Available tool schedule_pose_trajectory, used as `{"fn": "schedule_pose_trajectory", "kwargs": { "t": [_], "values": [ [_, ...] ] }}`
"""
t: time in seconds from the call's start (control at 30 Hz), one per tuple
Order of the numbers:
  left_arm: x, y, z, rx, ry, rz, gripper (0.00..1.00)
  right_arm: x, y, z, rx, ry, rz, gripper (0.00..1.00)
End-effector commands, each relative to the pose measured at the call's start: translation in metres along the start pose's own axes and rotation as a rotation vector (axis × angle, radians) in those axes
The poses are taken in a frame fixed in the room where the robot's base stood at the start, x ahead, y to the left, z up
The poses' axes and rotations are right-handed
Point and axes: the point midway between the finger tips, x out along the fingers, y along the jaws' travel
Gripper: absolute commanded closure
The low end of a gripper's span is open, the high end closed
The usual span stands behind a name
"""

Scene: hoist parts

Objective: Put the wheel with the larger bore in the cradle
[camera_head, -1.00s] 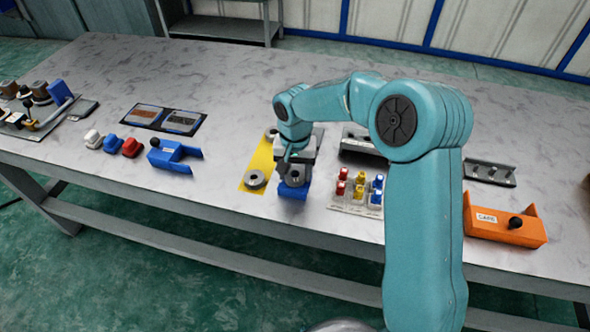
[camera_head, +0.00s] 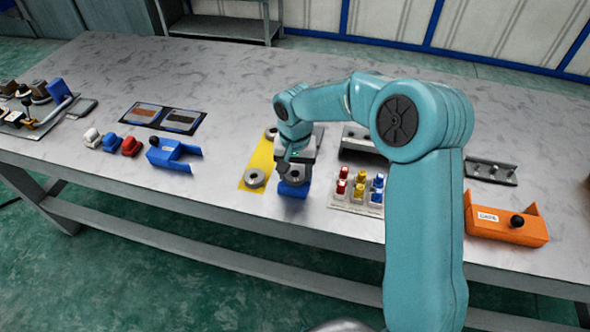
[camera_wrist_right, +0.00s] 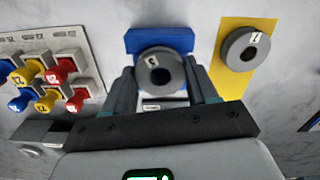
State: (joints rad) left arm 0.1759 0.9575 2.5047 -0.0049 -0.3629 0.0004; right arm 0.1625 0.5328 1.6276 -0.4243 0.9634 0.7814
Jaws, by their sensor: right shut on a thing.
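The wheel stands upright between the two fingers in the right wrist view. The blue cradle (camera_head: 293,191) is right at the wheel, and its blue block (camera_wrist_right: 160,39) shows just beyond it. I cannot tell whether the wheel rests in the cradle or hangs just above it. My left gripper is not in view.
Another round part (camera_head: 271,132) sits at the mat's far end, partly hidden by my arm. A rack of coloured pegs (camera_head: 359,192) stands close on the right. A blue holder (camera_head: 172,153) is to the left and an orange one (camera_head: 505,225) to the right.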

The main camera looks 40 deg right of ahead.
Motion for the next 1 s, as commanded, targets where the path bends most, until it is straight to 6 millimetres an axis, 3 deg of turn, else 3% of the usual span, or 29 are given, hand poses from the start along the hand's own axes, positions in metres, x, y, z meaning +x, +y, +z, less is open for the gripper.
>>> {"fn": "schedule_pose_trajectory", "kwargs": {
  "t": [0.57,0.6,0.67,1.0],
  "values": [
    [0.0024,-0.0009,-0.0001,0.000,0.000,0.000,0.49,0.0034,0.0002,0.0012,-0.001,-0.004,0.002,0.87],
    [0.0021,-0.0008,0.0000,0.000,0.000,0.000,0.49,0.0033,0.0002,0.0013,-0.001,-0.005,0.002,0.29],
    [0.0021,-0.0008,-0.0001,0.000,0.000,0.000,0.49,0.0031,0.0002,0.0011,-0.001,-0.004,0.002,0.12],
    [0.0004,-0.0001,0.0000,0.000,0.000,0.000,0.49,0.0003,0.0002,0.0007,-0.001,-0.002,0.001,0.12]
  ]
}}
